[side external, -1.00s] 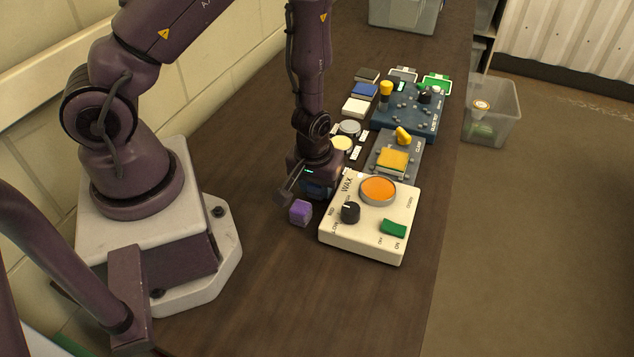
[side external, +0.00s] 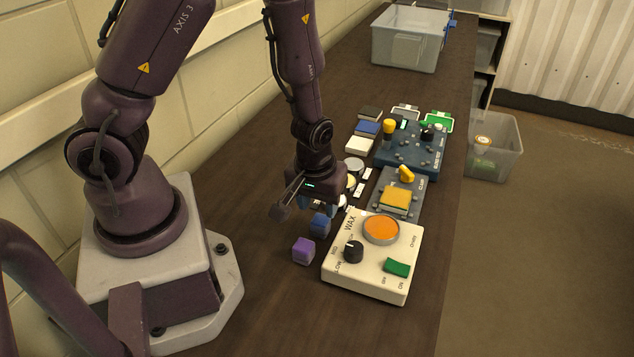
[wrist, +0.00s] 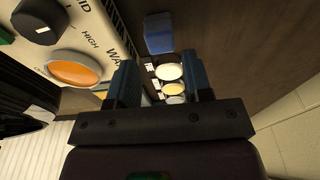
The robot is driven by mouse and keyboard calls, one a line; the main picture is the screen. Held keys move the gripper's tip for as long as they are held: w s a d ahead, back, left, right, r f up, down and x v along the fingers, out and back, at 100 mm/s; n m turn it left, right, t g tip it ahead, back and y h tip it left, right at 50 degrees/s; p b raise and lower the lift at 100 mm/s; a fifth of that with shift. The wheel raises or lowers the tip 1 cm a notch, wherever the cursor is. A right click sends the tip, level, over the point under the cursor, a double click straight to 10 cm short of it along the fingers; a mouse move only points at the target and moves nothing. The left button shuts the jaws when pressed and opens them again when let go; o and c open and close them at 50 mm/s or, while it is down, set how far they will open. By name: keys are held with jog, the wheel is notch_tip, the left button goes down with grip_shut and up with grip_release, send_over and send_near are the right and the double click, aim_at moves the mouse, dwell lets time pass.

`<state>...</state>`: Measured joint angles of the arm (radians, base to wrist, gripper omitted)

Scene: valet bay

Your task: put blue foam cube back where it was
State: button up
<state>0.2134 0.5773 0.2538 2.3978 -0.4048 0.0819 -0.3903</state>
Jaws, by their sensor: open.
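The blue foam cube (side external: 320,223) sits on the dark bench just behind the purple cube (side external: 304,250), left of the white WAX panel (side external: 372,278). The blue cube also shows in the wrist view (wrist: 158,35), beyond the fingertips and apart from them. My gripper (side external: 335,207) hangs above and slightly behind the blue cube, open and empty. In the wrist view its two fingers (wrist: 158,78) stand apart, with white and yellow round pads visible between them.
The WAX panel has an orange disc, a black knob and a green switch. A grey panel (side external: 412,212) and a blue panel (side external: 398,157) stand behind it. Coloured blocks lie left of them. Clear bins stand at the back (side external: 385,45) and right (side external: 512,160). The front bench is clear.

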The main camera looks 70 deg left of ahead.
jog(key=s+d+r+m+t+h, duration=0.1)
jog(key=d+r+m, duration=0.1)
jog(key=r, duration=0.7)
jog(key=s+d+r+m+t+h, duration=0.1)
jog(key=d+r+m+h, duration=0.15)
jog(key=r, duration=0.75)
jog(key=s+a+r+m+t+y, duration=0.2)
jog(key=s+r+m, duration=0.2)
jog(key=r, duration=0.5)
jog(key=s, duration=0.2)
jog(key=shift+s, duration=0.3)
